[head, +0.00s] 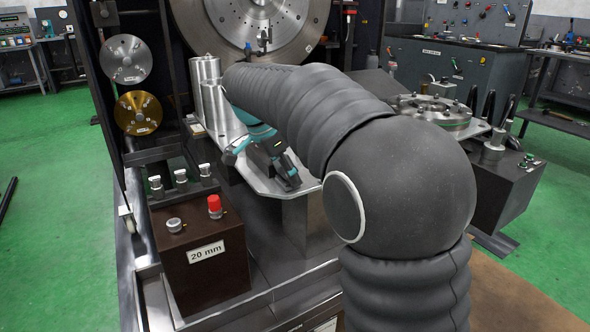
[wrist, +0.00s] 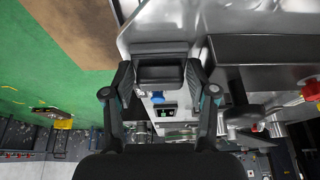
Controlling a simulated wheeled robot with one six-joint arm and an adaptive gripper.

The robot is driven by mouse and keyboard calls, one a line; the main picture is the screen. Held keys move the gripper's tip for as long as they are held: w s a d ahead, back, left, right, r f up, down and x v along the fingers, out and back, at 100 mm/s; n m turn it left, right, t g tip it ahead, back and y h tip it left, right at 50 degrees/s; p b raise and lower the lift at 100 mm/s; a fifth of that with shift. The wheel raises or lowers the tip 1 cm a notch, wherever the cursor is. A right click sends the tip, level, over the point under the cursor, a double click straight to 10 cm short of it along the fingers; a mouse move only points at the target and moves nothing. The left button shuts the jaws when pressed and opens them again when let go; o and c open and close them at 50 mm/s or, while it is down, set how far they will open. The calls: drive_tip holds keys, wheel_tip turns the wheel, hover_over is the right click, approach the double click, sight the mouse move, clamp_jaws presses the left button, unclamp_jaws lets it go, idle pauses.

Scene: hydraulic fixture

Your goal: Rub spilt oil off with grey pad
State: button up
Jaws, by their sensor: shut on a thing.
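My gripper (wrist: 161,72) is shut on a dark grey block, which looks like the grey pad (wrist: 161,74), held between its two fingertips in the wrist view. In the head view my gripper (head: 284,172) is low over the bright metal plate (head: 312,184) of the fixture, pointing down. The pad cannot be made out clearly there. The plate also shows in the wrist view (wrist: 140,34), beyond and beside the pad. I cannot tell whether the pad touches it. No oil spill can be made out for certain; the gripper and arm hide part of the plate.
A brown box (head: 203,262) marked "20 mm", with a red knob (head: 214,203), stands left of the plate. Metal cylinders (head: 208,90) stand behind my gripper, below a large steel disc (head: 262,22). A round flange (head: 432,108) lies to the right. Green floor is open at left.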

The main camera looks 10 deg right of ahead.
drive_tip(key=shift+w+d+p, duration=0.1)
drive_tip(key=shift+w+d, duration=0.15)
drive_tip(key=shift+d, duration=0.4)
drive_tip(key=shift+w+d+p, duration=0.15)
drive_tip(key=shift+w+d, duration=0.05)
drive_tip(key=shift+d, duration=0.4)
drive_tip(key=shift+w+d+p, duration=0.1)
drive_tip(key=shift+w+d, duration=0.15)
drive_tip(key=shift+d, duration=0.4)
drive_tip(key=shift+a+r, duration=0.1)
drive_tip(key=shift+r+p, duration=2.45)
drive_tip(key=shift+r, duration=0.45)
drive_tip(key=shift+s+r+p, duration=0.1)
drive_tip(key=shift+r+p, duration=0.45)
drive_tip(key=shift+r, duration=0.95)
